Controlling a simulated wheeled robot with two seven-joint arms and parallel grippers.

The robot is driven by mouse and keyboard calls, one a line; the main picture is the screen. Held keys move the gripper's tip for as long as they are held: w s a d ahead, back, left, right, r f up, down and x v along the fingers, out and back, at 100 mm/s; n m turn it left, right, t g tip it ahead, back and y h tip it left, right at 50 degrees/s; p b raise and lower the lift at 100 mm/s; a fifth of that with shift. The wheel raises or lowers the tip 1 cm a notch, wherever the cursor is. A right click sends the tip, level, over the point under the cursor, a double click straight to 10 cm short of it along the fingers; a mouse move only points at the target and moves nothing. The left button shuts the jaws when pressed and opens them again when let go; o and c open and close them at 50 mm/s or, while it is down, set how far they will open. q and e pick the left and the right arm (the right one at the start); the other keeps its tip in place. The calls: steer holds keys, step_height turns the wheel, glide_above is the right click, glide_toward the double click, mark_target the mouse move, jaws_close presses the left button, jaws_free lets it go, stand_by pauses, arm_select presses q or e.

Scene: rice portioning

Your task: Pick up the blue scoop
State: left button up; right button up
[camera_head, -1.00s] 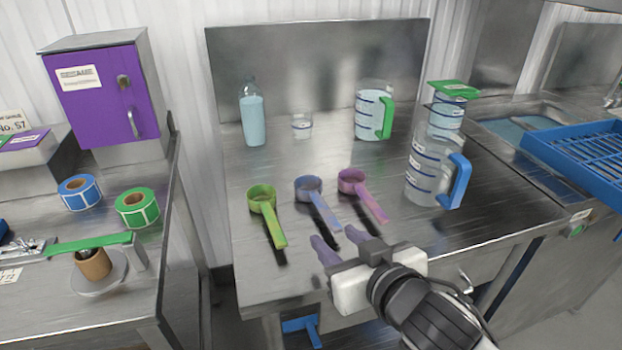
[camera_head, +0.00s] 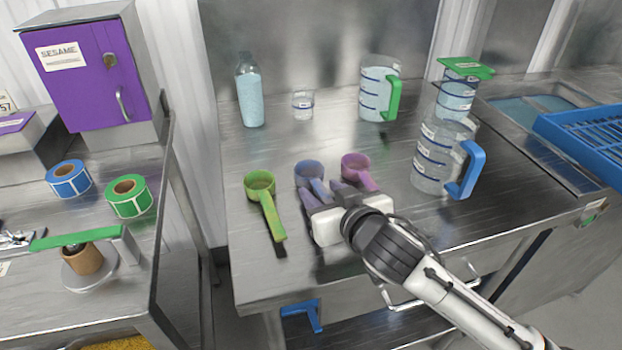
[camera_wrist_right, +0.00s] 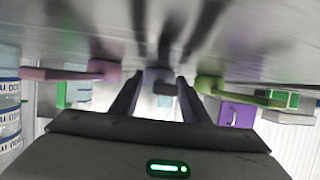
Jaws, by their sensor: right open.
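The blue scoop (camera_head: 309,171) lies on the steel table between a green scoop (camera_head: 262,187) and a pink scoop (camera_head: 356,168). My right gripper (camera_head: 325,190) is open at the blue scoop's handle, and its fingers hide most of that handle. In the right wrist view the blue scoop (camera_wrist_right: 158,76) shows between the two open fingers (camera_wrist_right: 155,90), with the pink scoop (camera_wrist_right: 102,70) to the left and the green scoop (camera_wrist_right: 208,85) to the right. I cannot tell whether the fingers touch the handle. My left gripper is not in view.
A clear jug with a blue handle (camera_head: 437,165) stands right of the scoops. A bottle (camera_head: 249,95), a small cup (camera_head: 302,105) and a green-handled jug (camera_head: 375,95) stand behind. A side counter on the left holds tape rolls (camera_head: 128,196) and a purple sesame dispenser (camera_head: 95,80).

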steer(key=shift+x, duration=0.75)
jaws_close()
steer(key=shift+r, duration=0.1)
